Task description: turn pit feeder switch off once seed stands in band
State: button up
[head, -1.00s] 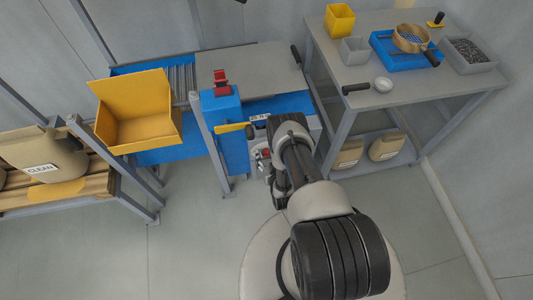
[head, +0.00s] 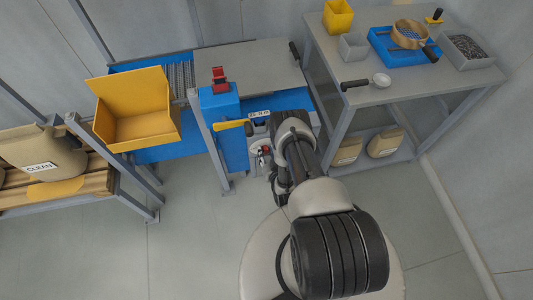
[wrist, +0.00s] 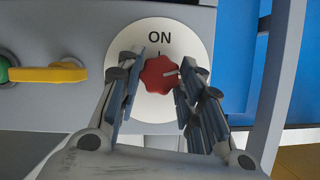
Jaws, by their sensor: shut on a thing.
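The pit feeder switch is a red lobed knob (wrist: 159,76) on a round white dial plate (wrist: 186,38), marked ON at the top with a short tick. The knob's pale pointer line points to the right, away from the ON tick. My gripper (wrist: 160,80) is shut on the knob, one finger at its left and one at its right. The lower dial is hidden behind my gripper. In the head view my wrist covers most of the switch panel. No seed or level band can be made out in either view.
A blue post with a red clamp (head: 219,80) and a yellow hopper (head: 150,128) stand left of my arm. A grey bench (head: 420,92) with trays stands right. The front floor is clear.

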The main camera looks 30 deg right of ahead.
jog(key=shift+d+m+t+y, duration=0.1)
jog(key=shift+m+t+y, duration=0.2)
jog(key=shift+m+y, duration=0.7)
jog(key=o, duration=1.1)
jog(key=shift+c, duration=0.2)
jog(key=shift+s, duration=0.1)
jog(key=v, duration=0.7)
jog(key=shift+s, duration=0.15)
